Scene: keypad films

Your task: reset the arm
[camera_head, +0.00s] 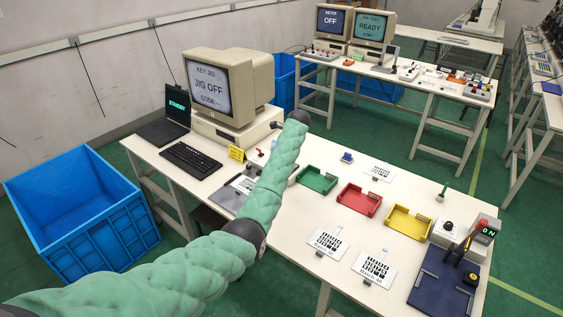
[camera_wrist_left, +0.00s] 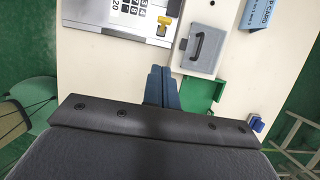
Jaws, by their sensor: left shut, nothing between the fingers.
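My left arm (camera_head: 275,180) comes in from the lower left in the head view, in a green quilted sleeve, and reaches up across the near table. Its gripper is hidden in that view. In the left wrist view my left gripper (camera_wrist_left: 161,72) is shut and empty, its blue-grey fingers over the white tabletop. A keypad panel (camera_wrist_left: 120,14) lies beyond the fingertips, with a grey box with a handle (camera_wrist_left: 203,50) to its right. A green tray (camera_wrist_left: 205,92) is beside the fingers, partly hidden. My right gripper does not show.
On the near table (camera_head: 295,225) are a green tray (camera_head: 318,180), a red tray (camera_head: 359,200), a yellow tray (camera_head: 408,222), keypad sheets (camera_head: 374,268) and a dark blue mat (camera_head: 437,285). A monitor (camera_head: 222,86) stands behind; a blue bin (camera_head: 85,210) is at left.

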